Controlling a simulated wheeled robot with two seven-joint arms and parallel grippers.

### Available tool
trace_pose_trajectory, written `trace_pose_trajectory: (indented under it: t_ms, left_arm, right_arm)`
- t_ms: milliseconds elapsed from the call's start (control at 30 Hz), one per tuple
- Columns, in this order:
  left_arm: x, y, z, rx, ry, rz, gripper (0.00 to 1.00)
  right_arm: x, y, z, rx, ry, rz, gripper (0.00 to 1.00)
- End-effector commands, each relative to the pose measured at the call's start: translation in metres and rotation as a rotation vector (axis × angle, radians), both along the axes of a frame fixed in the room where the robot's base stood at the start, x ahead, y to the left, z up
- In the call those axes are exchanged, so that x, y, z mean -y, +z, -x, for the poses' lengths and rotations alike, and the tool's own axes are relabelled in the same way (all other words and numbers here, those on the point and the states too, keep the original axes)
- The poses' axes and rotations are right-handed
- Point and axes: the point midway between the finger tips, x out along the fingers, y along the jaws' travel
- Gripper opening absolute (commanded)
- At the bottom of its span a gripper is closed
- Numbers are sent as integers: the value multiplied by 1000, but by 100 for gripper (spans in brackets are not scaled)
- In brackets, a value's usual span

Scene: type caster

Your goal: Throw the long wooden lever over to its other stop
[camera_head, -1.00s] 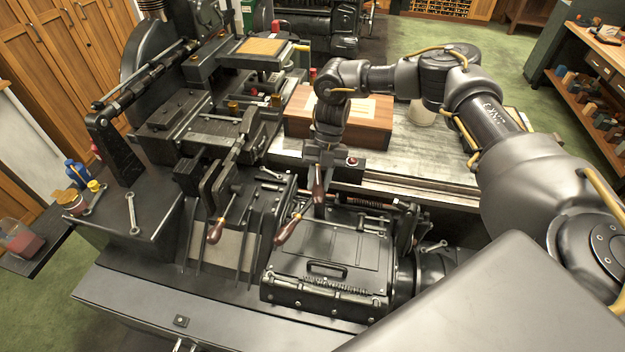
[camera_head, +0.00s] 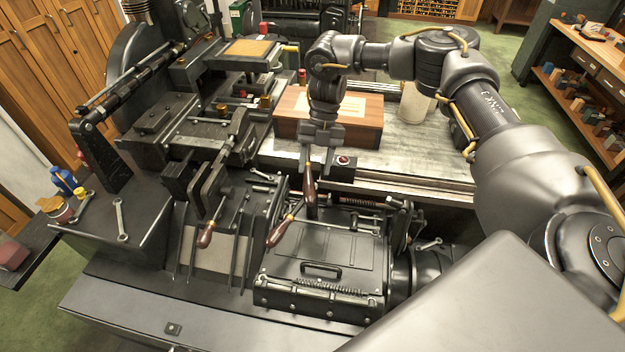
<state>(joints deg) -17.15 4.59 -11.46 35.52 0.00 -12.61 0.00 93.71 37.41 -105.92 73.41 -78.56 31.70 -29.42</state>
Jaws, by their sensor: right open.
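An upright lever with a reddish-brown wooden handle (camera_head: 309,188) rises at the back of the black box-shaped part of the machine. My right gripper (camera_head: 317,168) points down from above, right at the top of this handle, with its fingers open. I cannot tell whether a finger touches the handle. Two more wooden handles are near: one slants at the box's left edge (camera_head: 281,232), and one hangs further left (camera_head: 206,235). Which of them is the longest is hard to tell. My left gripper is out of view.
The black box cover (camera_head: 325,250) has a small handle and a spring in front. A wooden box (camera_head: 350,132) stands on the metal bed behind my right gripper. A white jar (camera_head: 416,105) is further right. Wrenches (camera_head: 120,220) lie on the left ledge.

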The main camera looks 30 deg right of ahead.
Motion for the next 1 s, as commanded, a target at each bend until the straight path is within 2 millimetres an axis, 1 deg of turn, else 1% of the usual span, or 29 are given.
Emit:
trace_pose_trajectory:
  t_ms: [33, 167, 233, 333, 500, 1000]
  left_arm:
    - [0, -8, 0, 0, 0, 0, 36]
    - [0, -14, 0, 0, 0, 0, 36]
    - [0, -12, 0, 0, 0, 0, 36]
    - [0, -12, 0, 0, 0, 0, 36]
    - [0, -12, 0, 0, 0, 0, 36]
    - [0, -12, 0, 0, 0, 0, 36]
  right_arm:
    - [3, 7, -4, 5, -2, 0, 50]
    - [11, 29, -10, 5, -2, -1, 50]
    - [15, 41, -12, 3, -1, 1, 50]
    - [19, 50, -14, 1, 0, 0, 50]
    - [21, 55, -15, 0, 0, 0, 50]
    - [21, 55, -15, 0, 0, 0, 50]
